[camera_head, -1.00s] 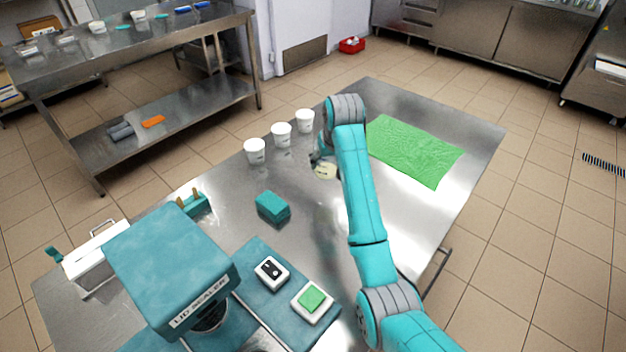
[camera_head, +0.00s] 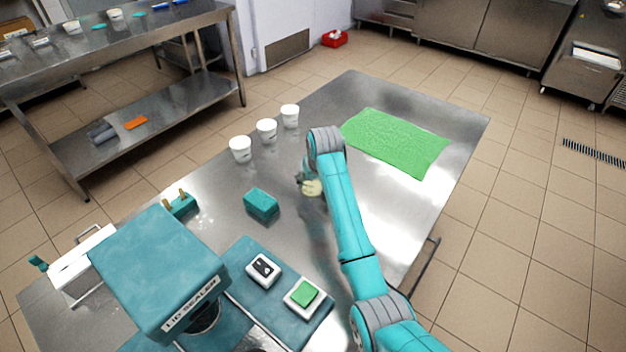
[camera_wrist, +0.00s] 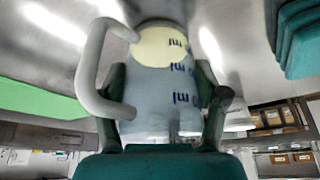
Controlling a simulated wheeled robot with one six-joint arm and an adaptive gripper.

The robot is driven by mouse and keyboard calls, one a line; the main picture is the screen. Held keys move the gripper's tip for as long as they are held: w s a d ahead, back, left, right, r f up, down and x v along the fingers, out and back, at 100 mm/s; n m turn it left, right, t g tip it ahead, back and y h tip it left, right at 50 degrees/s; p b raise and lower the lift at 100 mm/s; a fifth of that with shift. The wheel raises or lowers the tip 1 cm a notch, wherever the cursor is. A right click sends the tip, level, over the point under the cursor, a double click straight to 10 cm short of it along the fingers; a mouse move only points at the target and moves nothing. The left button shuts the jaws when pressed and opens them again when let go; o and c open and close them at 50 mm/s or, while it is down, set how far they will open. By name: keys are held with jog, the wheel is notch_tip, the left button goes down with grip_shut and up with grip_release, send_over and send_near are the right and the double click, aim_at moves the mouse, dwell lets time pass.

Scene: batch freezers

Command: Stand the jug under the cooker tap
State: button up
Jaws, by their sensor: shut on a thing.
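In the wrist view a grey, see-through jug (camera_wrist: 150,95) with blue markings sits between the dark fingers of my gripper (camera_wrist: 165,105). Its handle (camera_wrist: 88,75) curves out to the left, and a pale yellow round patch (camera_wrist: 160,47) shows on it. In the head view my gripper (camera_head: 304,184) is over the steel table, largely hidden by my arm. Only a pale yellow patch of the jug (camera_head: 313,188) shows clearly there. I cannot tell how far the jug is above the table. No cooker or tap is recognisable in either view.
The steel table (camera_head: 375,215) carries three white tubs (camera_head: 266,131), a green cloth (camera_head: 397,142), a teal block (camera_head: 261,204) and a lid sealer (camera_head: 160,265). A button box (camera_head: 304,295) stands nearby. A shelved bench (camera_head: 160,105) is at back left.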

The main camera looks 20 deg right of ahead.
jog(key=o, duration=1.2)
jog(key=shift+f, duration=0.1)
jog(key=shift+c, duration=0.2)
